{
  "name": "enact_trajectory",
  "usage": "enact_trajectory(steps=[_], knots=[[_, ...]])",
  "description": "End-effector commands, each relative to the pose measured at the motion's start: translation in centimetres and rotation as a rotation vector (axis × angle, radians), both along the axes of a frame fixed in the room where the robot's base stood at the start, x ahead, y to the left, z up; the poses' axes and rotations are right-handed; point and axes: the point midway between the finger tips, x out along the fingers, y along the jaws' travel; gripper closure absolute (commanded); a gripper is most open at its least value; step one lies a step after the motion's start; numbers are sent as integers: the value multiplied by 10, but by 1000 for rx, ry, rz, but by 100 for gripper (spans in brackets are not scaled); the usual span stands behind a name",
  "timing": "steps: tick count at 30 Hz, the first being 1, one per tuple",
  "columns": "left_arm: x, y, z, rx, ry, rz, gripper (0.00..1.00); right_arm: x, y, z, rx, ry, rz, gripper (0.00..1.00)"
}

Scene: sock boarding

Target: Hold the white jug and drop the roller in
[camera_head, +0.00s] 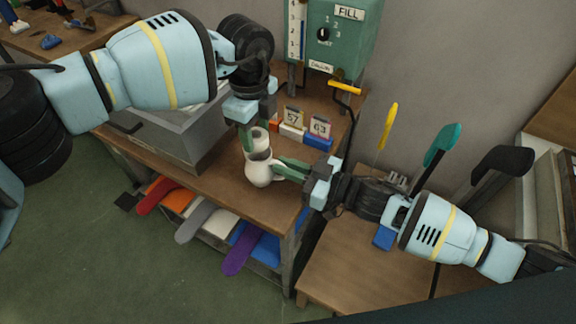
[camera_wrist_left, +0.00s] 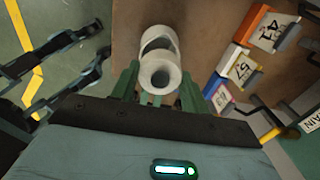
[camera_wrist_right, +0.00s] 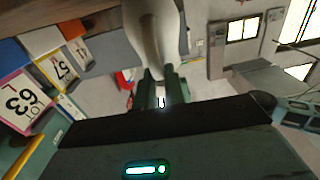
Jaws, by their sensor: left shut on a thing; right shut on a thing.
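The white jug (camera_head: 258,174) is near the front edge of the wooden bench. My right gripper (camera_head: 283,168) is shut on its right side; the jug also fills the top of the right wrist view (camera_wrist_right: 154,28). The roller (camera_head: 259,138), a short white hollow cylinder, is held upright over the jug's mouth. My left gripper (camera_head: 250,137) reaches down from above and is shut on it. In the left wrist view the roller's open end (camera_wrist_left: 160,76) faces the camera, with the jug's dark opening (camera_wrist_left: 158,42) just beyond. Whether the roller's lower end is inside the rim is unclear.
Coloured blocks with number cards (camera_head: 292,131) stand behind the jug. A green FILL machine (camera_head: 342,35) is at the back. A grey box (camera_head: 175,135) stands left on the bench. Coloured sock-like pieces (camera_head: 240,250) hang from the shelf below.

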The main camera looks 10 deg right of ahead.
Motion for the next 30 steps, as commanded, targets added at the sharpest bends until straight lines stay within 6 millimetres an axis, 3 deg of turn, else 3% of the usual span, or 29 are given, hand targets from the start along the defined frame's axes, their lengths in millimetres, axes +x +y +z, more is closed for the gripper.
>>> enact_trajectory(steps=[8, 9, 14, 23, 30], knots=[[0, 0, -1, 0, 0, 0, 78, 0, 0, 0, 0, 0, 0, 100], [0, 0, -1, 0, 0, 0, 50, 0, 0, 0, 0, 0, 0, 100], [0, 0, -1, 0, 0, 0, 29, 0, 0, 0, 0, 0, 0, 100], [0, 0, 1, 0, 0, 0, 29, 0, 0, 0, 0, 0, 0, 100], [1, 0, 30, -2, -3, 0, 29, 0, 0, 0, 0, 0, 0, 100]])
